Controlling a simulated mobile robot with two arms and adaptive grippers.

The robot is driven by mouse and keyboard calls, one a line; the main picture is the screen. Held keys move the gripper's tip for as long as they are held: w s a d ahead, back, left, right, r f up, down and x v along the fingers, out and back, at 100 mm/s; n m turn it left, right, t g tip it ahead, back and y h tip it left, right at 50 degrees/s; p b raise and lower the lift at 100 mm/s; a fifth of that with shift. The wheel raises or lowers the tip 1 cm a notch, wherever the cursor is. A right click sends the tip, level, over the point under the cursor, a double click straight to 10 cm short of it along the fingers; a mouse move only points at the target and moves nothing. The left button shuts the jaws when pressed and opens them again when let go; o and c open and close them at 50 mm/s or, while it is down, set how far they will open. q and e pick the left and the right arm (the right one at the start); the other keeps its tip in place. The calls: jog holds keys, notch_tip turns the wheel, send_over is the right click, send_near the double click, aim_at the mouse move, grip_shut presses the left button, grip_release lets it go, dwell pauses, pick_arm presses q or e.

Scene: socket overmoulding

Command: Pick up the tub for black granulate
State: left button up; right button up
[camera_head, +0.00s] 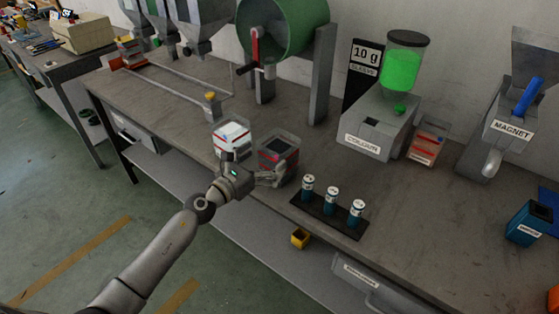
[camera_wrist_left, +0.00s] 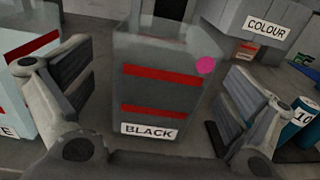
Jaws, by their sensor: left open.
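The tub for black granulate (camera_head: 279,150) stands on the workbench. It is a clear tub with red stripes and dark contents. In the left wrist view the tub (camera_wrist_left: 160,85) shows its BLACK label, with a pink dot near its right edge. My left gripper (camera_head: 262,172) is at the tub's near side. In the left wrist view its fingers (camera_wrist_left: 160,90) are spread, one on each side of the tub, with gaps between them and its walls. My right gripper is not in view.
A similar tub with white contents (camera_head: 232,138) stands close on the left. A black rack with several blue cylinders (camera_head: 331,200) lies to the right. The COLOUR dispenser (camera_head: 385,115) stands behind. A MAGNET machine (camera_head: 510,115) is further right.

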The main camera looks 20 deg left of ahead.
aim_at(288, 141)
pick_arm(q)
jog(key=shift+x, duration=2.8)
jog(key=shift+d+f, duration=0.1)
jog(key=shift+d, duration=0.05)
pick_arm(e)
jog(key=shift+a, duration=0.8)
pick_arm(q)
jog(key=shift+s, duration=0.1)
jog(key=c, duration=1.2)
jog(key=shift+c, duration=0.7)
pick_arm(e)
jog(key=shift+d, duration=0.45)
pick_arm(q)
jog(key=shift+r, duration=0.2)
